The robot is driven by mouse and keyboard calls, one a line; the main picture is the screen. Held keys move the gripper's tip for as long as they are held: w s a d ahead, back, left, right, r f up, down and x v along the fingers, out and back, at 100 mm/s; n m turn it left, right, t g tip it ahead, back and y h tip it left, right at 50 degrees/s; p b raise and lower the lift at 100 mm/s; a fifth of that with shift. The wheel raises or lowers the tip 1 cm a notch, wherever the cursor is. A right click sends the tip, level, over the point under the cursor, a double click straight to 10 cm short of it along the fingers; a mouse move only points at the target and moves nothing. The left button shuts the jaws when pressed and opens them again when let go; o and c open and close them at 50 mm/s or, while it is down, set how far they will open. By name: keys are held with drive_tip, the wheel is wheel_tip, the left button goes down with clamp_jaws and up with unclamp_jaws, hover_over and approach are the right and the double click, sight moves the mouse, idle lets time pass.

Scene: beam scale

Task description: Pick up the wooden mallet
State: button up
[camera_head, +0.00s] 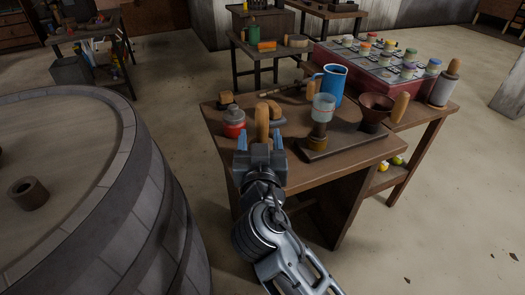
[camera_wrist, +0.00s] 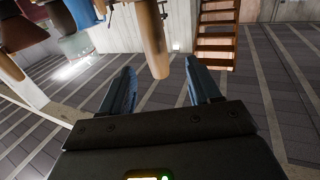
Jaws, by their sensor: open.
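The wooden mallet's light-brown handle (camera_head: 262,122) points toward my gripper at the near edge of the wooden table in the head view. A rounded wooden piece behind it appears to be its head (camera_head: 275,113). In the wrist view the handle (camera_wrist: 153,40) comes down from the top edge, its end between and just beyond the fingertips. My gripper (camera_head: 261,140) is open, with blue fingers on either side of the handle's line. In the wrist view the gap between the fingers (camera_wrist: 158,80) is empty. The mallet's head is not clearly visible there.
A red-and-glass jar (camera_head: 233,124) stands close left of the handle. A large barrel (camera_head: 120,220) fills the left foreground.

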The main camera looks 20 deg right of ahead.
sight(262, 126)
drive_tip(key=x, duration=0.2)
drive_tip(key=p+x, duration=0.1)
drive_tip(key=x, duration=0.4)
drive_tip(key=shift+w+d+f, duration=0.15)
drive_tip(key=shift+d+f, duration=0.2)
drive_tip(key=c, duration=1)
